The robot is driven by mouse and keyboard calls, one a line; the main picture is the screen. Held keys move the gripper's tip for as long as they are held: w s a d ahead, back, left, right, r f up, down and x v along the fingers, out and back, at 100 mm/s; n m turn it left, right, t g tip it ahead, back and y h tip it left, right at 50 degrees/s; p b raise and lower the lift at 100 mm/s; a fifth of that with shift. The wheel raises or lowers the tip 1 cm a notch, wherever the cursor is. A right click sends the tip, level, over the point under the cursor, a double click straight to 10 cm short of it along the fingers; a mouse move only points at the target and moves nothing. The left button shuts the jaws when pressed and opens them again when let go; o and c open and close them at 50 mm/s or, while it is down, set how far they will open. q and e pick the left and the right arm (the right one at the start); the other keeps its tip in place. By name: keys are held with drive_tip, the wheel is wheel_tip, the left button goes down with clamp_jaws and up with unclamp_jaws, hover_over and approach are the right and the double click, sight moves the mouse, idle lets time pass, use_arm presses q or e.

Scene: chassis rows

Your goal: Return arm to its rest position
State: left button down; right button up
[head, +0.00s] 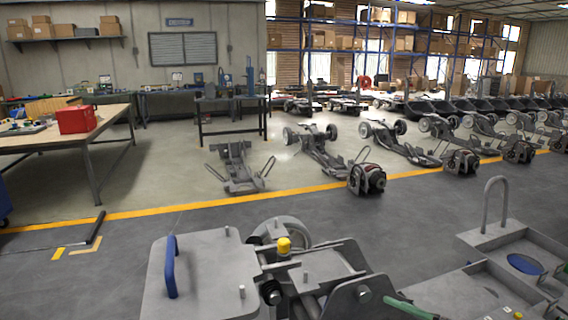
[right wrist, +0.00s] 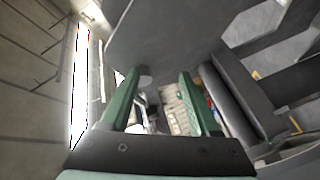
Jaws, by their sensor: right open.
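My right gripper (right wrist: 158,76) shows in the right wrist view with two green fingers spread apart. No object is visible between them. A large smooth grey surface fills the space beyond the fingertips; I cannot tell whether they touch it. In the head view a small green piece (head: 408,308) shows at the bottom edge, but I cannot tell whether it is a finger or a part of the chassis. My left gripper is not in view.
Close in front is a grey chassis (head: 205,262) with a blue handle (head: 170,266) and a yellow cap (head: 284,245). A grey tray unit (head: 490,236) stands at right. Beyond the yellow floor line are rows of chassis (head: 325,155) and a wooden table (head: 60,134) with a red box (head: 75,119).

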drive_tip(key=s+d+f+m+g+h, duration=0.2)
drive_tip(key=s+d+f+m+h, duration=0.45)
drive_tip(key=s+f, duration=0.5)
drive_tip(key=s+d+f+m+g+h, duration=0.1)
drive_tip(key=s+d+f+m+h, duration=0.5)
drive_tip(key=s+f, duration=0.55)
drive_tip(key=a+r+m+t+y+p, duration=0.1)
drive_tip(key=a+m, duration=0.6)
drive_tip(key=a, duration=1)
drive_tip(key=y+p, duration=0.1)
drive_tip(key=p, duration=0.1)
drive_tip(key=shift+s+a+r+p, duration=0.15)
drive_tip(key=shift+a+r+p, duration=0.1)
drive_tip(key=shift+p, duration=0.1)
drive_tip(key=shift+f, duration=0.1)
